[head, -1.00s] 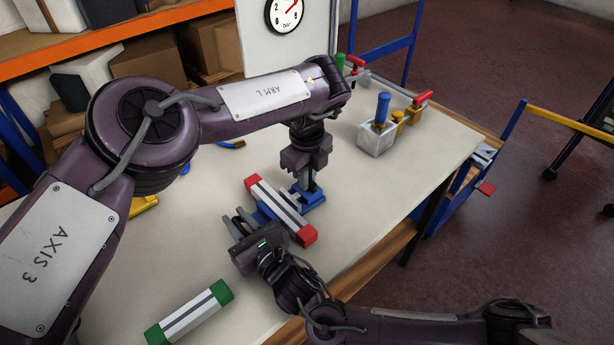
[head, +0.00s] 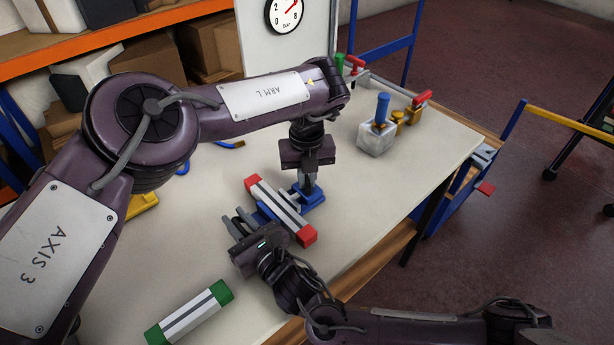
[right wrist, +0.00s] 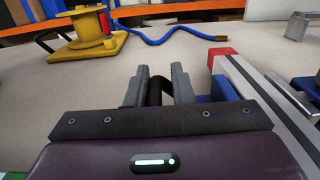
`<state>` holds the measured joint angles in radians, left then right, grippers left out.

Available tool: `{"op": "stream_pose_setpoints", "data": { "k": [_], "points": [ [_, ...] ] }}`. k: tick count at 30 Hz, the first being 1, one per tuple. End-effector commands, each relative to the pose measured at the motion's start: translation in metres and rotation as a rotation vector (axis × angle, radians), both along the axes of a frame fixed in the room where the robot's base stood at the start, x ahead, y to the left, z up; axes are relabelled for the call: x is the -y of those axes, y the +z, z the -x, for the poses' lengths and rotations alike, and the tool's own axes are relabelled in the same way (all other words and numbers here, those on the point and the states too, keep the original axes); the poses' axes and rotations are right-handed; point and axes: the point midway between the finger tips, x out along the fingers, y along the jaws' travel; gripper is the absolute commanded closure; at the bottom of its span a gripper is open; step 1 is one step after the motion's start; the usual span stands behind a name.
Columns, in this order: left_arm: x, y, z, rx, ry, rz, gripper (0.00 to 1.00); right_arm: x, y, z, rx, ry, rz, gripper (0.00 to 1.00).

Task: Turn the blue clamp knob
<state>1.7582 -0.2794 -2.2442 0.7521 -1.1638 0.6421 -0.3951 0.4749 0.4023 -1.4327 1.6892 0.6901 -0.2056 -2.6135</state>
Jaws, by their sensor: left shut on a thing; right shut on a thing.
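My right gripper (head: 236,224) is at the near left side of the red-ended bar. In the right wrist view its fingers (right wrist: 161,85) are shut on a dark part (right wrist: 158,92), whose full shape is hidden. A blue piece (right wrist: 224,88) shows under the bar there.
A bar with green ends (head: 188,312) lies near the front edge. A grey block with a blue handle (head: 378,136) stands at the back right, beside yellow parts with a red lever (head: 423,98). A yellow spool (right wrist: 88,32) with blue hose (right wrist: 165,40) lies beyond.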

Motion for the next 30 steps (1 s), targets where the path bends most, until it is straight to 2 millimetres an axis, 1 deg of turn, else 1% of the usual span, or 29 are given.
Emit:
{"op": "stream_pose_setpoints", "data": {
  "k": [1, 18, 24, 30],
  "points": [
    [-0.0026, -0.0019, 0.0022, -0.008, -0.042, -0.009, 1.00, 0.0053, -0.0054, -0.0033, -0.006, -0.013, 0.010, 1.00],
    [-0.0028, -0.0022, 0.0023, -0.010, -0.565, -0.008, 1.00, 0.0059, -0.0053, -0.0038, -0.005, -0.014, 0.011, 1.00],
    [-0.0031, -0.0026, 0.0022, -0.010, -0.699, -0.008, 1.00, 0.0060, -0.0053, -0.0039, -0.005, -0.015, 0.011, 1.00],
    [-0.0030, -0.0028, 0.0025, -0.011, -0.788, -0.007, 1.00, 0.0061, -0.0052, -0.0040, -0.005, -0.015, 0.011, 1.00]
  ]
}}
